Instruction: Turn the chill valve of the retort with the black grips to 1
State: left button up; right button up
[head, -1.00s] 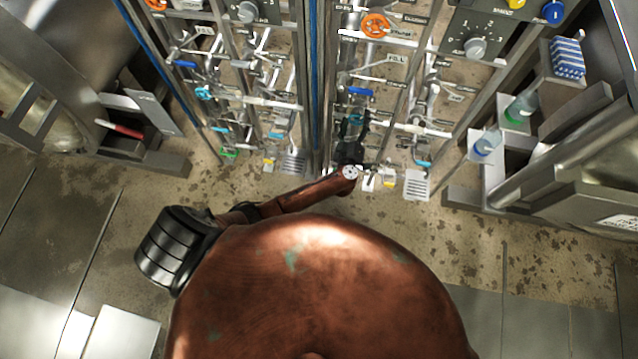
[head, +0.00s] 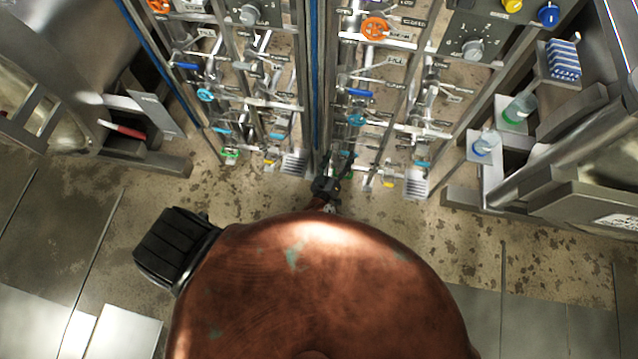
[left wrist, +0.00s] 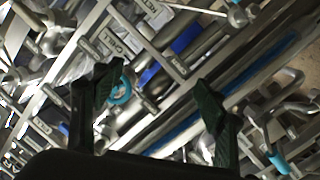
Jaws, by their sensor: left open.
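My left gripper (head: 332,172) is open and empty at the lower end of the right-hand pipe panel. Its two dark green fingers are spread in the left wrist view (left wrist: 160,82), with pipework beyond them. A label (left wrist: 116,44) that seems to read CHILL shows in the left wrist view. A blue lever handle (head: 359,94) and a cyan handwheel (head: 355,120) sit on the right-hand panel, clear of the gripper. I cannot tell which handle is the chill valve. No black grips are clearly visible. My right gripper is not in view.
A left-hand panel carries similar valves, including a cyan handwheel (head: 205,95). An orange handwheel (head: 375,28) and a selector knob (head: 472,48) sit higher on the right. A red grip (head: 122,129) shows at the left retort. Bottles (head: 521,107) stand on right shelves.

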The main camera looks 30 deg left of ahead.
pick_arm(q)
jog(key=s+a+f+m+g+h, duration=0.1)
jog(key=s+f+m+g, duration=0.1)
jog(key=s+f, duration=0.3)
jog(key=s+a+f+m+g+h, duration=0.2)
jog(key=s+f, duration=0.4)
jog(key=f, duration=0.5)
jog(key=shift+s+m, duration=0.15)
jog(key=shift+m, duration=0.25)
dwell(3.0)
